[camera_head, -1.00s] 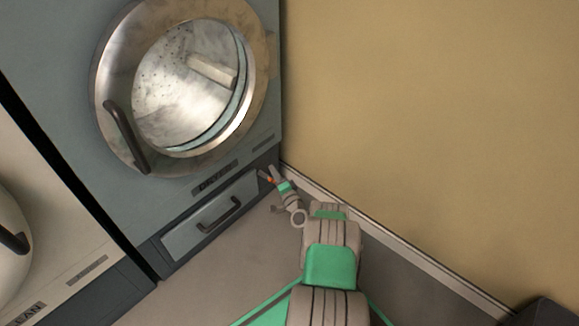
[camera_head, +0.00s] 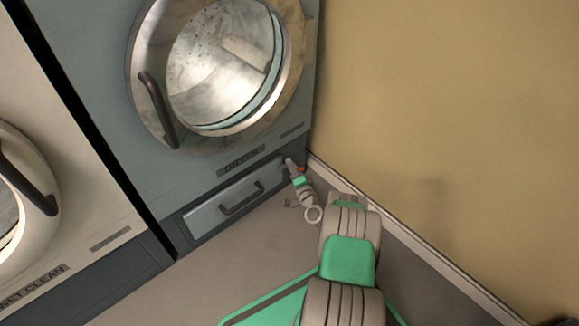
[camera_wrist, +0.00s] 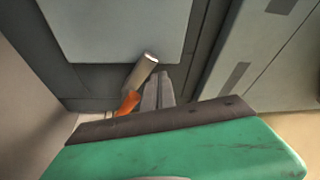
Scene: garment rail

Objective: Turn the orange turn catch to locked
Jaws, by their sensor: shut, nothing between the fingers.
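The orange turn catch (camera_head: 301,169) is at the lower right corner of the dryer, beside the drawer panel. Only a small part shows in the head view. In the wrist view the orange catch (camera_wrist: 128,102) is tilted, with a grey rounded bar (camera_wrist: 142,71) next to it. My gripper (camera_head: 289,163) is at the dryer front, just left of the orange part. In the wrist view my gripper's fingers (camera_wrist: 158,90) are together and empty, just right of the catch. I cannot tell whether they touch it. The catch's lower end is partly hidden by my gripper body.
The dryer's drawer panel (camera_head: 236,199) has a dark handle (camera_head: 242,199) and appears closed. The round glass door (camera_head: 222,65) is above. A tan wall (camera_head: 440,100) with a skirting board stands close on the right. The floor (camera_head: 190,285) in front is clear.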

